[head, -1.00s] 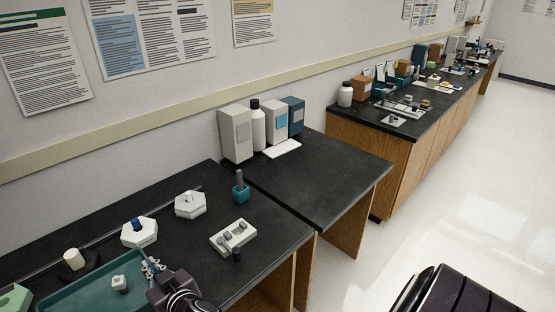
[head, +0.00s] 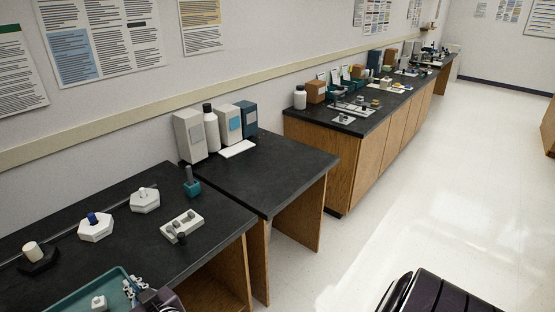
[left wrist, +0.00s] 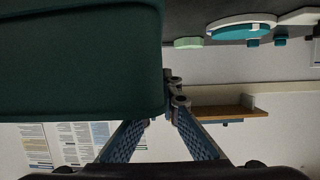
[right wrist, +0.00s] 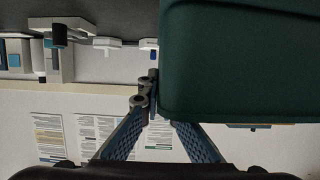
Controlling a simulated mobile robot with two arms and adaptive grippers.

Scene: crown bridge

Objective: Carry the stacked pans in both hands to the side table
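The stacked pans (head: 62,301) show as a teal tray shape at the lower left of the head view, partly cut off by the frame. A small white piece (head: 99,302) sits inside. I cannot tell the separate pans apart. In the left wrist view the pan's dark green underside (left wrist: 80,60) fills the upper left, and my left gripper (left wrist: 174,95) is closed at its edge. In the right wrist view the pan (right wrist: 240,60) fills the upper right, and my right gripper (right wrist: 150,95) is closed at its edge. My right gripper (head: 133,289) also shows at the pan's right side in the head view.
A dark bench (head: 130,245) holds white hexagonal pieces (head: 96,227), a white block (head: 182,226) and a teal holder (head: 192,186). Beside it, a dark-topped table (head: 275,175) has boxes and a bottle at the back and a clear front. Floor (head: 420,200) is open at right.

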